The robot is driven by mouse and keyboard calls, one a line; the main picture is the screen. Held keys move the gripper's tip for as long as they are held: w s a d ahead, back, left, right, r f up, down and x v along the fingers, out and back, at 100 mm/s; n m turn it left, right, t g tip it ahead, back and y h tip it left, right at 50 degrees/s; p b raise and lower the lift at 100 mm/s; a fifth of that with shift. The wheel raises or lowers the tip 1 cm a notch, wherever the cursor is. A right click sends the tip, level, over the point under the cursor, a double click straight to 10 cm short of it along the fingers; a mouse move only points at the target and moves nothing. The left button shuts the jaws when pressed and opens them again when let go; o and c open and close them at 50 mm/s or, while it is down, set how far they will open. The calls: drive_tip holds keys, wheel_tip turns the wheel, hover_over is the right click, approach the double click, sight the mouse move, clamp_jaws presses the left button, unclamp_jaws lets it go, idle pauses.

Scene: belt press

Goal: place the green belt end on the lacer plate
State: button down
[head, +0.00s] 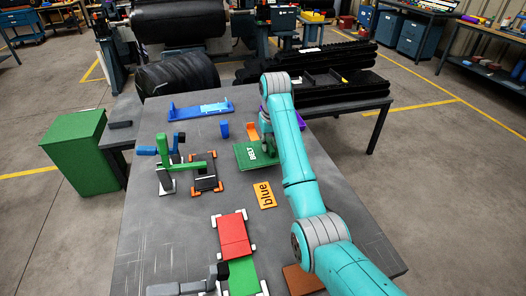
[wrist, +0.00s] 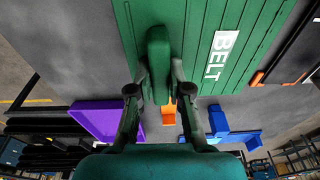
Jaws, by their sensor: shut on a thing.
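The green belt end (head: 248,158), a flat green slab lettered BELT, is near the middle of the table in the head view. In the wrist view the green belt end (wrist: 262,40) fills the upper middle, with a raised green grip on it. My gripper (wrist: 157,75) is shut on that grip; the head view mostly hides my fingers behind the arm. A dark plate (head: 204,170) with orange corners, possibly the lacer plate, lies left of the belt end, beside a green lever frame (head: 177,166). I cannot tell whether the belt end touches the table.
A red plate (head: 233,235) with white corners and a green panel (head: 242,276) are nearer. A blue fixture (head: 200,109), blue block (head: 224,129), orange piece (head: 252,131) and purple tray (wrist: 98,118) are around.

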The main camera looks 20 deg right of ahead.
drive_tip(key=shift+f, duration=2.2)
drive_tip(key=c, duration=1.1)
unclamp_jaws()
drive_tip(key=shift+f, duration=0.15)
